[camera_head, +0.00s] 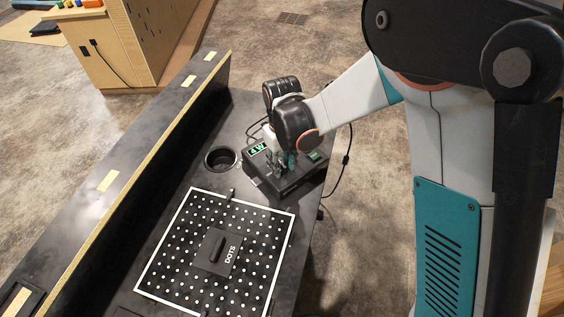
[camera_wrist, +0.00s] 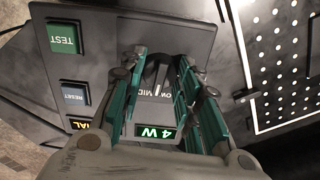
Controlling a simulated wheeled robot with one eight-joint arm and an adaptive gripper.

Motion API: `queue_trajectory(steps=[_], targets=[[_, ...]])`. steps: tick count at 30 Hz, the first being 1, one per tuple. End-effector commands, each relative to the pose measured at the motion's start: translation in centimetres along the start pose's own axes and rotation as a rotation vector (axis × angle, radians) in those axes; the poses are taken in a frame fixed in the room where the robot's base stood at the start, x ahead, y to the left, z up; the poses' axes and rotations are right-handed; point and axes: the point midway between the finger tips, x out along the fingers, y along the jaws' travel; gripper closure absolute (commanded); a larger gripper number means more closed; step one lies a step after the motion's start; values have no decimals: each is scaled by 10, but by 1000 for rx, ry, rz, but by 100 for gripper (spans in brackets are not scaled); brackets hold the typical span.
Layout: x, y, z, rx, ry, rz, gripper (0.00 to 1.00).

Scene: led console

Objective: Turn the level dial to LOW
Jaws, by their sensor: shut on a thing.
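The console (camera_head: 300,180) is a dark box on the black table. In the wrist view, its grey panel (camera_wrist: 105,65) fills the upper left. The black level dial (camera_wrist: 155,72) sits between the fingers of my gripper (camera_wrist: 162,62), which are shut on it. A white mark on the dial points down in the picture, towards partly covered lettering that seems to include MID. Which setting it marks is hard to tell. A lit green display (camera_wrist: 157,132) reads 4 W. In the head view, my gripper (camera_head: 280,160) hides the dial.
The panel carries a green TEST button (camera_wrist: 62,38) and a blue RESET button (camera_wrist: 74,94). A white-dotted board (camera_head: 180,235) with a DOTS block (camera_head: 217,250) lies beside the console. A round cup hole (camera_head: 220,158) and a raised table wall (camera_head: 150,165) are nearby.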

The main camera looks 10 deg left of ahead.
Motion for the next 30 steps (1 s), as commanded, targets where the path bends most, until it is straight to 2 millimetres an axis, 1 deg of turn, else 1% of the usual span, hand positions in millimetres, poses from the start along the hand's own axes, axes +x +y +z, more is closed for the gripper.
queue_trajectory(steps=[6,15,22,30], targets=[[1,0,1,-195,-1,0,93],[1,0,1,-405,-1,-1,93],[1,0,1,-495,-2,-1,93],[1,0,1,-529,-2,-1,93]])
